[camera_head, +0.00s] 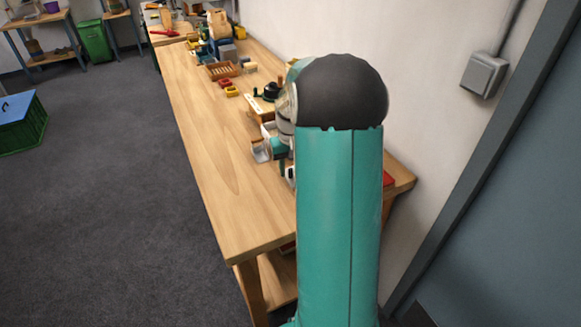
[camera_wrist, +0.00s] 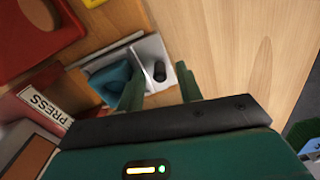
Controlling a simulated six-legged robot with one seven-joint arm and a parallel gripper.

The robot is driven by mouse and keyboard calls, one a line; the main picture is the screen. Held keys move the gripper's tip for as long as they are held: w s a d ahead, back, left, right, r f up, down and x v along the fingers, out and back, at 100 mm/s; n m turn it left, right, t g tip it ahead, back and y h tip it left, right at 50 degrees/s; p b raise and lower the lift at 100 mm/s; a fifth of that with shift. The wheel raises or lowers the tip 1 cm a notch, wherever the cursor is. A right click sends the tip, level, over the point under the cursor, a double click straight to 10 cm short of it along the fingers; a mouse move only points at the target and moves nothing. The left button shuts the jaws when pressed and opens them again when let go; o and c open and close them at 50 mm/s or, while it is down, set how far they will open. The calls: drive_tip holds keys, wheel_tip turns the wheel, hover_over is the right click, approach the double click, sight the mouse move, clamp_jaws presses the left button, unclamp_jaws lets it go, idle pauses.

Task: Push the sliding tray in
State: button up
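A small white-grey tray (camera_wrist: 146,48) shows in the wrist view, with a dark rounded object (camera_wrist: 160,71) inside it. It appears to be the sliding tray, at the left side of the bench fixture; a pale tray (camera_head: 261,151) also shows in the head view, beside my arm. My gripper (camera_wrist: 160,86) has two green fingers spread apart, one on each side of the tray's near end. Nothing is visibly held between them. Whether a finger touches the tray cannot be told. My arm hides much of the fixture in the head view.
A red bin (camera_wrist: 35,35) is at upper left. The wooden bench (camera_head: 210,140) is clear on its left side. Small bins and tools stand farther back, along the wall.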

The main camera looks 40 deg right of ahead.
drive_tip(key=shift+f, duration=0.1)
clamp_jaws()
drive_tip(key=d, duration=0.2)
drive_tip(key=s+d, duration=0.1)
drive_tip(key=d, duration=0.1)
drive_tip(key=s+d, duration=0.1)
drive_tip(key=d, duration=0.1)
drive_tip(key=shift+d, duration=0.35)
unclamp_jaws()
wheel_tip(320, 180, up, 14)
idle(0.5)
